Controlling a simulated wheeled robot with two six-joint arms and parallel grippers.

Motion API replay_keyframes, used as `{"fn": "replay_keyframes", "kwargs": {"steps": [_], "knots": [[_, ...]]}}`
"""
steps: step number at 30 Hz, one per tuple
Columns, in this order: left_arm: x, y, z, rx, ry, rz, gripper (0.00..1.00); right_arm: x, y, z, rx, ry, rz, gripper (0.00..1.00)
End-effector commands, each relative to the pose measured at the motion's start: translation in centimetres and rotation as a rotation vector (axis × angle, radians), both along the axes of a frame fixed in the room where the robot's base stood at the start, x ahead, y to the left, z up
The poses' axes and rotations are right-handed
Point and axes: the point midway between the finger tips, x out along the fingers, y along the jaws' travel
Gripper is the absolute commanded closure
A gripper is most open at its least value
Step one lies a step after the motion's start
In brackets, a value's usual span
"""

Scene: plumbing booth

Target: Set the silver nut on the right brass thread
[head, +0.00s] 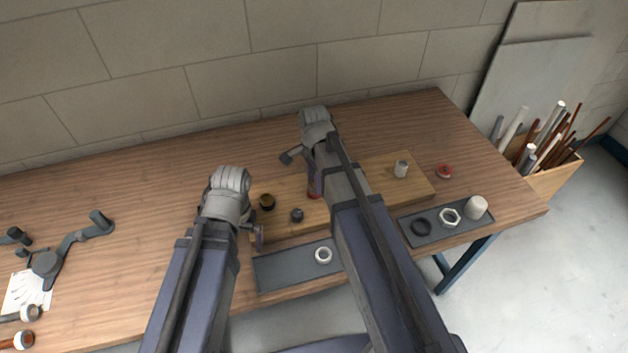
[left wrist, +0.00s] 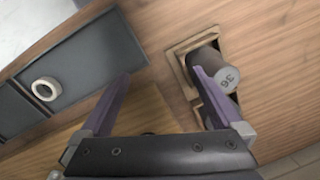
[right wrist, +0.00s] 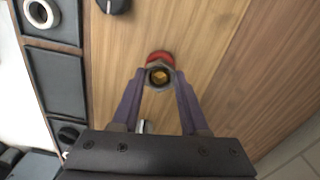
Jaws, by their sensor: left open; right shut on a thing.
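My right gripper (head: 315,180) is over the middle of the wooden board (head: 415,186). In the right wrist view its fingers (right wrist: 159,88) are shut on a grey hex nut (right wrist: 148,82), with a brass thread end (right wrist: 161,76) visible inside its opening. A red ring (right wrist: 160,57) shows just behind the nut. How far down the thread the nut sits cannot be told. A second brass piece (head: 266,202) stands on the board to the left. My left gripper (head: 258,240) is open and empty near the board's left end; its spread fingers show in the left wrist view (left wrist: 165,85).
A dark knob (head: 297,215) and a silver cylinder (head: 400,168) stand on the board. The front tray (head: 285,268) holds a white ring (head: 323,255). The right tray (head: 437,236) holds a black ring, another hex nut (head: 450,217) and a pale cap.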

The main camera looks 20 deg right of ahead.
Motion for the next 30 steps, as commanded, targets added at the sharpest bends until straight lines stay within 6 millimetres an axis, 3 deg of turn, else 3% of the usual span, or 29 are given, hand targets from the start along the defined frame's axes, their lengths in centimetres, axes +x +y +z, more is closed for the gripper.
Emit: {"fn": "replay_keyframes", "kwargs": {"steps": [4, 11, 12, 21, 26, 30], "knots": [[0.0, 0.0, -0.07, 0.0, 0.0, 0.0, 0.0, 0.0, 0.0, -0.07, 0.0, 0.0, -0.106, 1.0], [0.0, 0.0, -0.07, 0.0, 0.0, 0.0, 0.0, 0.0, 0.0, -0.07, 0.0, 0.0, -0.123, 1.0], [0.0, 0.0, -0.07, 0.0, 0.0, 0.0, 0.0, 0.0, 0.0, -0.07, 0.0, 0.0, -0.123, 0.54], [0.0, 0.0, -0.07, 0.0, 0.0, 0.0, 0.0, 0.0, 0.0, -0.07, 0.0, 0.0, -0.121, 0.21], [0.0, 0.0, -0.07, 0.0, 0.0, 0.0, 0.0, 0.0, 0.0, -0.07, 0.0, 0.0, -0.121, 0.21], [0.0, 0.0, -0.07, 0.0, 0.0, 0.0, 0.0, 0.0, 0.0, -0.07, 0.0, 0.0, -0.121, 0.06]]}}
